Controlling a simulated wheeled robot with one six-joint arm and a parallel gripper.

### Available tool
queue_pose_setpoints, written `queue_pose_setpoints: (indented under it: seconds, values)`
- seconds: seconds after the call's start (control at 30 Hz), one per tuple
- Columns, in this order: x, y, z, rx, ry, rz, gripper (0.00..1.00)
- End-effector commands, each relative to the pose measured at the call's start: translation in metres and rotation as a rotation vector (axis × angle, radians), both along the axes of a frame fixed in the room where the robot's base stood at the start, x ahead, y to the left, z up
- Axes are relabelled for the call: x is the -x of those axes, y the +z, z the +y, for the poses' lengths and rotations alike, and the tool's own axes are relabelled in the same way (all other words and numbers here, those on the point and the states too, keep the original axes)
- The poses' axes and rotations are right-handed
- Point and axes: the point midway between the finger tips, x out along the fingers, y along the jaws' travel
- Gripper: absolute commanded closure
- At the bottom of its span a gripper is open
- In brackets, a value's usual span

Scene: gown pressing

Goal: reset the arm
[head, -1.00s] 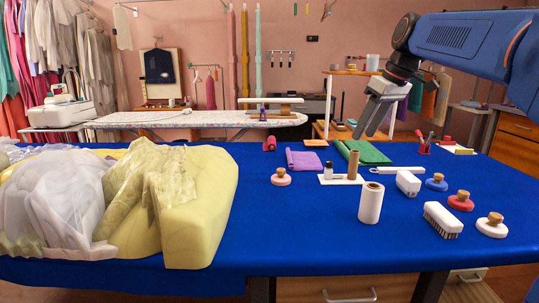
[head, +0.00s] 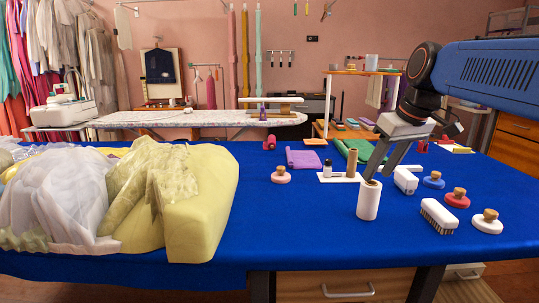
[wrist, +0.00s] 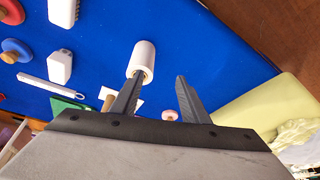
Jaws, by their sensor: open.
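My gripper (head: 378,166) is open and empty at the right of the head view, pointing down over the blue table (head: 290,225). Its fingers show apart in the wrist view (wrist: 155,98), with nothing between them. A white roll (head: 368,202) stands upright on the table just below and in front of the fingers in the head view. The roll (wrist: 142,58) shows beside one fingertip in the wrist view. I cannot tell whether the finger touches it.
A yellow form (head: 205,205) with sheer fabric fills the left. Brown and dark upright items (head: 352,163) stand mid-table. The front middle of the table is clear.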

Motion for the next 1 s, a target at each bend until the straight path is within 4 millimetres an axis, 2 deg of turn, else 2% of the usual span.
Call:
queue_pose_setpoints:
  seconds: [0.03, 0.1, 0.27, 0.4, 0.6, 0.7, 0.8, 1.0]
  values:
    - [0.019, -0.012, 0.0, 0.003, -0.025, -0.001, 0.59]
    - [0.042, -0.03, -0.001, 0.006, -0.067, -0.002, 0.59]
    - [0.091, -0.074, -0.005, 0.014, -0.159, -0.008, 0.59]
    - [0.134, -0.117, -0.008, 0.018, -0.234, -0.017, 0.59]
    - [0.187, -0.178, -0.015, 0.02, -0.327, -0.035, 0.59]
    - [0.205, -0.201, -0.017, 0.02, -0.36, -0.041, 0.59]
    - [0.215, -0.216, -0.019, 0.02, -0.38, -0.046, 0.59]
    - [0.221, -0.224, -0.019, 0.02, -0.392, -0.05, 0.59]
